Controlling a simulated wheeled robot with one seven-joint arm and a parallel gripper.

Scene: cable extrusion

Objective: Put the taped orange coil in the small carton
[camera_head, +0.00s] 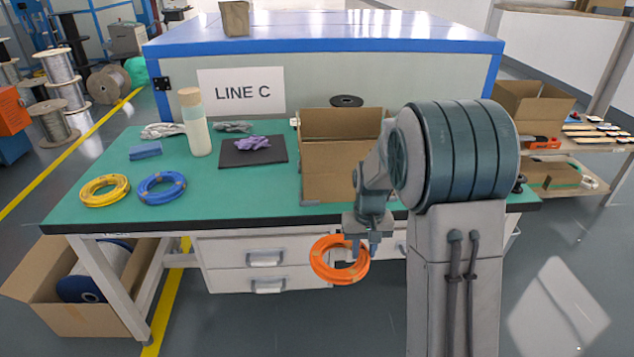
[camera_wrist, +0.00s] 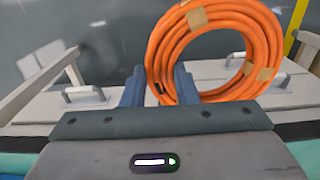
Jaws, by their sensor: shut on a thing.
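The orange coil (camera_head: 322,262), bound with bits of tan tape, hangs in front of the bench's front edge, below the table top. My gripper (camera_head: 361,247) is shut on the coil's right side. In the wrist view the coil (camera_wrist: 270,40) rises beyond the fingers, and my gripper (camera_wrist: 160,88) has its two fingers on the coil's lower left. An open brown carton (camera_head: 335,187) stands on the green table top behind and above the coil. Part of the carton's right side is hidden by my arm, and its inside bottom cannot be seen.
A yellow coil (camera_head: 104,190) and a blue coil (camera_head: 162,188) lie on the green table (camera_head: 245,190) at left. A bottle (camera_head: 195,125) and a black tray (camera_head: 238,158) with a purple item stand left of the carton. Drawers (camera_head: 262,252) are behind the hanging coil.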

